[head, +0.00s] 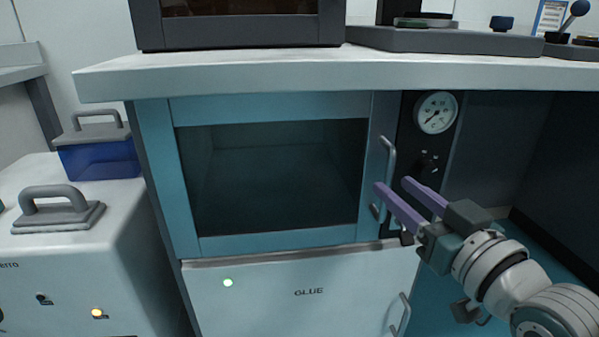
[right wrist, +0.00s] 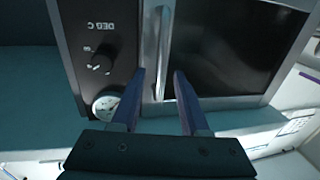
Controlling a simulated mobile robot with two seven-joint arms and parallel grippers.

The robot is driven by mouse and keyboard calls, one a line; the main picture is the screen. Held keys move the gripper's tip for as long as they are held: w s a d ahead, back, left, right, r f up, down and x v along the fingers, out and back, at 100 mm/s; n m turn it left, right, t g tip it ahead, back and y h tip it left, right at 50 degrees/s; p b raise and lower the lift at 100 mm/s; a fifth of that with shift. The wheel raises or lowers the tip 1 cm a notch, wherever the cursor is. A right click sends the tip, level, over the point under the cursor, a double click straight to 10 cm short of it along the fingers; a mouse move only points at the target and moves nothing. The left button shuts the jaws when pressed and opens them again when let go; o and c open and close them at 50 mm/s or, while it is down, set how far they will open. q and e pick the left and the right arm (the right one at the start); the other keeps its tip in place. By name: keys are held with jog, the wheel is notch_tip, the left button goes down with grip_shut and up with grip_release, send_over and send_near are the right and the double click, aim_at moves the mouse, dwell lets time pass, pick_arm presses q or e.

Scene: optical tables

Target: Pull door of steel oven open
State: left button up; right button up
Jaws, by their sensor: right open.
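The steel oven (head: 185,220) stands under the worktop, with a teal frame and a dark glass door (head: 275,180) that is shut. Its vertical metal handle (head: 388,160) is on the door's right side. The handle also shows in the right wrist view (right wrist: 164,45). My right gripper (head: 394,184) is open, its two purple fingers pointing at the handle. In the right wrist view the handle's line runs between the fingertips (right wrist: 160,72). I cannot tell whether the fingers reach around the handle; nothing is gripped. My left gripper is not in view.
A gauge (head: 436,112) and knobs sit on the dark panel right of the door. A white cabinet marked "GLUE" (head: 290,300) is below. The thick worktop (head: 250,76) overhangs above. A white machine (head: 90,255) and a blue box (head: 98,160) stand at left.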

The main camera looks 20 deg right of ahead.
aim_at(383, 214)
jog(key=shift+w+d+b, duration=0.1)
jog(key=shift+w+b, duration=0.4)
jog(key=shift+w, duration=1.3)
jog(key=shift+c, duration=0.2)
grip_shut()
